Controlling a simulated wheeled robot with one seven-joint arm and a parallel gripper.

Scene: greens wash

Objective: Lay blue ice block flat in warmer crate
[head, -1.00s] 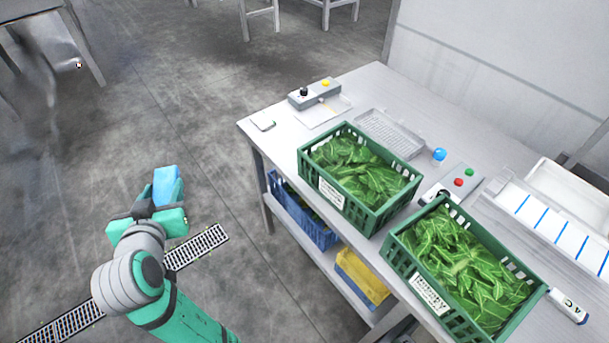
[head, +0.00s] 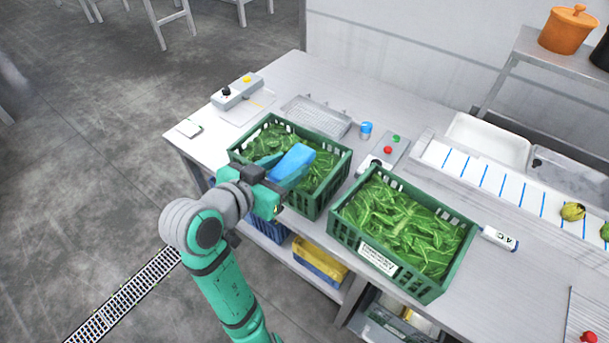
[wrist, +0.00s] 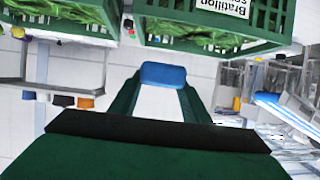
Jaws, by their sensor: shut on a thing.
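My gripper (head: 274,181) is shut on the blue ice block (head: 293,166). In the head view the block is tilted and overlaps the far green crate (head: 318,207) of leafy greens; its height over the crate is hard to judge. In the wrist view the block (wrist: 163,75) sits between my gripper's fingertips (wrist: 163,84), with crate sides at the top. A second green crate (head: 436,288) of leafy greens stands to the right, with a white label on its side. I cannot tell from the pictures which crate is the warmer one.
Both crates stand on a grey table (head: 300,75). A control box (head: 237,92), a wire tray (head: 316,116), a blue-capped cup (head: 366,130) and a button panel (head: 388,152) lie behind them. A marked white board (head: 500,187) is at right. A yellow crate (head: 318,262) is on the shelf below.

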